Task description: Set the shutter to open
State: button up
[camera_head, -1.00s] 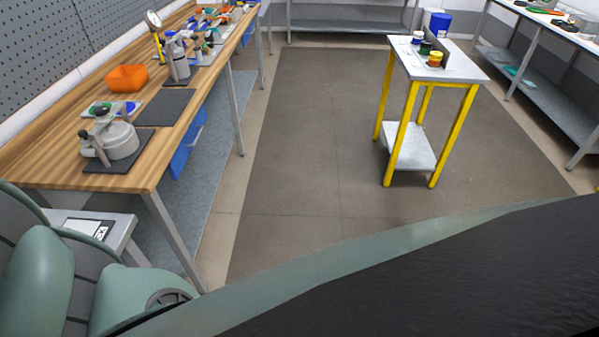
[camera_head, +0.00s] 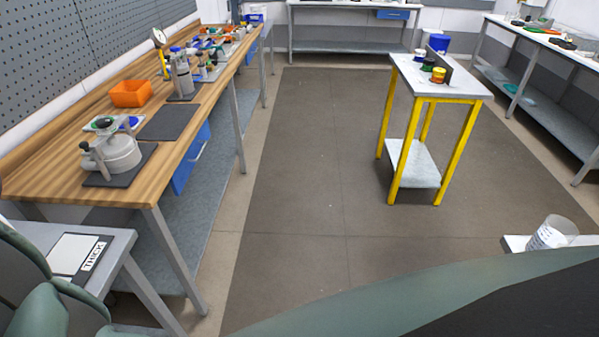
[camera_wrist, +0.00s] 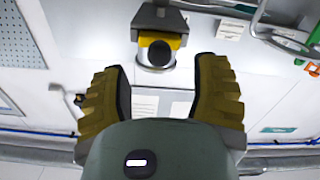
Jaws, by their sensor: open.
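My gripper (camera_wrist: 162,82) shows in the wrist view with its two ribbed yellow-and-black fingers spread apart and nothing between them. I cannot make out a shutter in either view. A grey device with a pressure-pot shape (camera_head: 118,152) stands on a dark mat on the wooden bench (camera_head: 60,188), far from the gripper as seen. In the wrist view, a dark and yellow cylinder-like fixture (camera_wrist: 158,50) lies beyond the fingertips, apart from them. Its kind is unclear.
An orange bin (camera_head: 130,94) and bottles stand on the left bench. A yellow-legged table (camera_head: 455,88) holds small jars. A grey side table (camera_head: 115,245) bears a card marked THICK (camera_head: 80,255). A clear beaker (camera_head: 552,232) stands at right.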

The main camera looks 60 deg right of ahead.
jog(key=shift+p+x, duration=0.8)
jog(key=shift+x, duration=2.15)
jog(key=shift+d, duration=0.2)
jog(key=shift+c, duration=0.3)
grip_shut()
